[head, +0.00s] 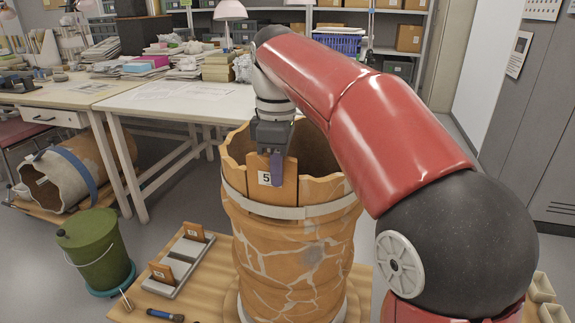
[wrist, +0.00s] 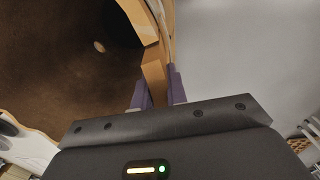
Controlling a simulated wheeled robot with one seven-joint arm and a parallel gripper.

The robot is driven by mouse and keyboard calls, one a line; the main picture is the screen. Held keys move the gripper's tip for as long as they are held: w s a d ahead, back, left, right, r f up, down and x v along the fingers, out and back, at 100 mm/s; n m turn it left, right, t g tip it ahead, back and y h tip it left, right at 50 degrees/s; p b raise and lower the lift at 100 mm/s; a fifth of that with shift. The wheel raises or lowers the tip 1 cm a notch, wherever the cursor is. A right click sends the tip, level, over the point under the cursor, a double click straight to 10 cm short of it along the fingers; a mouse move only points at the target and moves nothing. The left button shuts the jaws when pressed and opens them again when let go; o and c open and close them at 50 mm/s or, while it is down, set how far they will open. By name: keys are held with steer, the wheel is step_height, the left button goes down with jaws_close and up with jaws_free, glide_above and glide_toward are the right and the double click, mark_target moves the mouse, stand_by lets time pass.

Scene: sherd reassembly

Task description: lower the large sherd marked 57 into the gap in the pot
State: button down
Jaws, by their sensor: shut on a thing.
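The large sherd (head: 289,184) is an orange clay piece with a white label. A 5 shows on the label and my finger hides the rest. My gripper (head: 276,168) is shut on its upper edge, with purple fingers on both sides in the wrist view (wrist: 156,92). The sherd is upright at the near rim of the pot (head: 290,250), between the rim pieces on either side. Its lower part reaches the pale band (head: 325,208) around the pot. I cannot tell whether its bottom edge touches the gap's edge.
A grey rack (head: 187,255) with two small labelled sherds stands left of the pot on the wooden board (head: 212,300). A brush (head: 165,315) lies in front. A green bucket (head: 95,250) stands farther left. A white table (head: 180,100) is behind.

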steer(key=shift+a+f, duration=0.1)
steer(key=shift+f, duration=1.4)
steer(key=c, duration=1.3)
jaws_free()
step_height(320, 180, up, 8)
steer(key=shift+f+p, duration=0.1)
steer(key=shift+p, duration=0.7)
